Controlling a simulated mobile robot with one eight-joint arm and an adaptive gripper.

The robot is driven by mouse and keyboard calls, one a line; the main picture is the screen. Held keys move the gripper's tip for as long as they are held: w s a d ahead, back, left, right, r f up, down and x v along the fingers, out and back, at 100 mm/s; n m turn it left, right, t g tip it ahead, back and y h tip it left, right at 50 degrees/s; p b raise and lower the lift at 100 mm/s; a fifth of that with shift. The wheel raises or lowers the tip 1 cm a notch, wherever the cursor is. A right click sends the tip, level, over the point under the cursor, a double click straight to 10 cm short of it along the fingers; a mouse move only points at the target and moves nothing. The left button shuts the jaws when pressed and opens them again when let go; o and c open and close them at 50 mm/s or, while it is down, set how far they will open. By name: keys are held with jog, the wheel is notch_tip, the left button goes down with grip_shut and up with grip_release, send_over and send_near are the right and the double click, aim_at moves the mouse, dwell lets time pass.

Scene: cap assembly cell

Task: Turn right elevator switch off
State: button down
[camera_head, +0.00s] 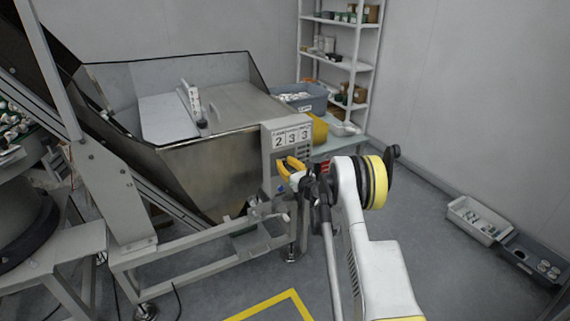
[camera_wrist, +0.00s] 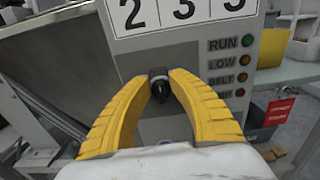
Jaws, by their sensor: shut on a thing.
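The elevator control box (camera_head: 268,140) is a grey panel on the front of the metal hopper. A black rotary switch knob (camera_wrist: 160,90) sits on the panel below the number. My gripper (camera_head: 289,166) reaches the panel, and its yellow fingers show in the wrist view (camera_wrist: 162,82). The fingertips are closed on the knob from left and right. In the head view the knob is hidden by my gripper.
The hopper (camera_head: 200,165) and its metal frame (camera_head: 190,241) stand left of my arm. A shelf (camera_head: 345,63) stands at the back. Grey bins (camera_head: 470,230) lie on the floor by the right wall. The floor between is clear. A red tag (camera_wrist: 278,112) hangs right of the panel.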

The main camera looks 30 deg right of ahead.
jog(key=n, duration=0.4)
jog(key=shift+a+n, duration=0.2)
jog(key=shift+n, duration=0.1)
jog(key=shift+a+f+n, duration=0.15)
jog(key=shift+n, duration=1.85)
jog(key=c, duration=1.2)
grip_release()
jog(key=shift+o, duration=0.2)
jog(key=s, duration=1.2)
jog(key=shift+d, duration=0.2)
